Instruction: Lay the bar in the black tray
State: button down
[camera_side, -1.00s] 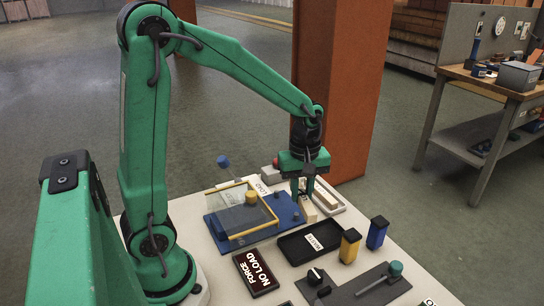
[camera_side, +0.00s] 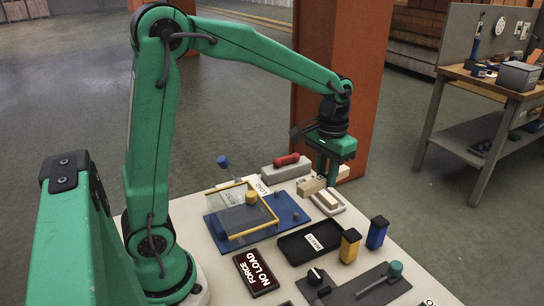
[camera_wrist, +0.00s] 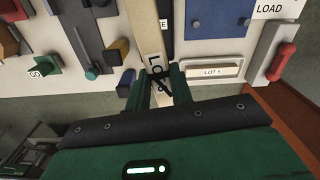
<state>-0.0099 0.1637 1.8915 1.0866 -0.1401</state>
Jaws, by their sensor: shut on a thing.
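My gripper (camera_side: 323,182) is shut on a pale wooden bar (camera_side: 311,187) and holds it above the far side of the table. In the wrist view, the bar (camera_wrist: 146,40) runs upward from between the two fingers (camera_wrist: 162,88), with a printed label near the jaws. The black tray (camera_side: 284,254) lies on the table, nearer the side camera than the gripper, and looks empty apart from a white label. In the wrist view only a strip of the tray (camera_wrist: 166,8) shows beside the bar; the rest is hidden.
A pale holder (camera_side: 340,211) with a light piece in it lies below the gripper. A grey block with a red handle (camera_side: 287,160) is behind. A blue board (camera_side: 215,229) with a framed panel lies left of the tray. Yellow (camera_side: 349,247) and blue (camera_side: 376,235) blocks stand right of it.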

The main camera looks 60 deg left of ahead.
jog(key=shift+w+d+r+m, duration=0.2)
jog(key=shift+w+r+m, duration=0.15)
jog(key=shift+m, duration=0.55)
jog(key=shift+s+f, duration=0.1)
send_over(316, 242)
notch_tip(316, 242, down, 8)
jog(key=shift+a+f, duration=0.1)
jog(key=shift+f, duration=3)
jog(key=shift+f, duration=1.9)
jog(key=shift+f, duration=0.1)
jog(key=c, duration=1.2)
grip_release()
jog(key=shift+c, duration=0.2)
